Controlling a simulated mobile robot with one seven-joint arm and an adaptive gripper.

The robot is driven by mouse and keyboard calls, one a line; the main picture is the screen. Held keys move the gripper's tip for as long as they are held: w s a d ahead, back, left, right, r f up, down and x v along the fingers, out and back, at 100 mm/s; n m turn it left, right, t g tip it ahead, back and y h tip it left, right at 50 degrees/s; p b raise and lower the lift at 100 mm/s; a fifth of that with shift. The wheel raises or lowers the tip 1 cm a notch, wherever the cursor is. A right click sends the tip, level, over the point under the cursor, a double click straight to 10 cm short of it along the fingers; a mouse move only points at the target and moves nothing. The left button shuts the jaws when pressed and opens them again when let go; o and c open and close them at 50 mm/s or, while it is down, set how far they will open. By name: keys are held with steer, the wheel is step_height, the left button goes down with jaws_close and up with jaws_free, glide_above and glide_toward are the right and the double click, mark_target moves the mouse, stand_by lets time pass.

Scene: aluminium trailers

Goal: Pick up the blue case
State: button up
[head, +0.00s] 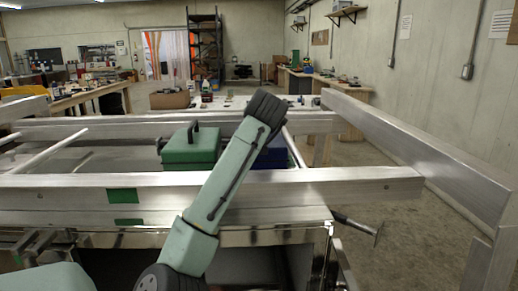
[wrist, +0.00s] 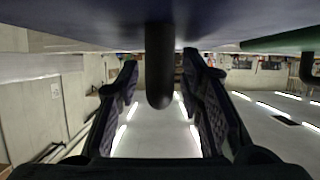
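The blue case (head: 273,157) sits behind the front aluminium rail in the head view, largely hidden by my arm. In the wrist view, which is upside down, its dark blue surface (wrist: 100,38) fills the top edge. Its dark handle (wrist: 160,70) stands out from that surface. My gripper (wrist: 161,75) is open, with one finger on each side of the handle and a visible gap to each. In the head view my gripper is hidden behind my arm.
A green case (head: 190,150) with a handle stands left of the blue case; it also shows in the wrist view (wrist: 280,40). Aluminium rails (head: 340,183) run in front and behind (head: 90,128). A hammer-like tool (head: 358,224) sticks out at the front right. Open floor lies right.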

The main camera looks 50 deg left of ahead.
steer(key=shift+c, duration=0.4)
jaws_close()
stand_by(0.5)
steer(key=shift+r, duration=0.15)
